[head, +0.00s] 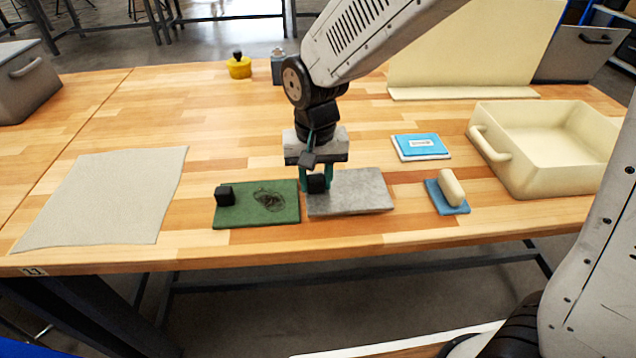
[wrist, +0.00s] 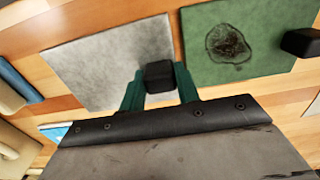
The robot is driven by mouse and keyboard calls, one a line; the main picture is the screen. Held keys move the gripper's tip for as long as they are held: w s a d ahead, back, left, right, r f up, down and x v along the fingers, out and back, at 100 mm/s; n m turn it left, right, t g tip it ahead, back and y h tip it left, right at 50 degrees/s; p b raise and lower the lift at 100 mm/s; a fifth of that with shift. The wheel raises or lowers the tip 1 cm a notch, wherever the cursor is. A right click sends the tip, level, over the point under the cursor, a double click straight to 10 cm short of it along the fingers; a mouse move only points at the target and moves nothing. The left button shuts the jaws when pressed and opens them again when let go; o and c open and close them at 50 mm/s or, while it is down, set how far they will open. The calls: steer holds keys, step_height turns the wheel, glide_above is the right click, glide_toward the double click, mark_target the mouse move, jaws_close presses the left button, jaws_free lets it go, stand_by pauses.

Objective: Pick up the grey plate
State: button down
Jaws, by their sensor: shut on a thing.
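The grey plate (head: 352,194) lies flat on the wooden table, with a small black block handle (head: 317,183) at its left end. In the wrist view the plate (wrist: 105,62) and its black handle (wrist: 159,75) show from above. My gripper (head: 316,180) reaches down over the left end of the plate. Its green fingers are shut on the black handle, one on each side, as the wrist view (wrist: 160,90) also shows. The plate appears to rest on the table; I cannot tell any gap under it.
A green plate (head: 240,213) with a dark smudge and its own black handle lies close to the left. A blue block with a cream handle (head: 453,188), a blue-and-white pad (head: 421,146) and a cream tray (head: 482,146) are at the right. A beige cloth (head: 110,195) lies left.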

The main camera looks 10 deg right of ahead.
step_height(320, 180, up, 2)
steer(key=shift+s+r, duration=0.1)
steer(key=s+d+r, duration=0.1)
steer(key=s, duration=1.4)
steer(key=shift+s+d, duration=0.25)
steer(key=shift+s, duration=0.1)
steer(key=c, duration=1.8)
jaws_free()
jaws_close()
steer(key=shift+s, duration=0.15)
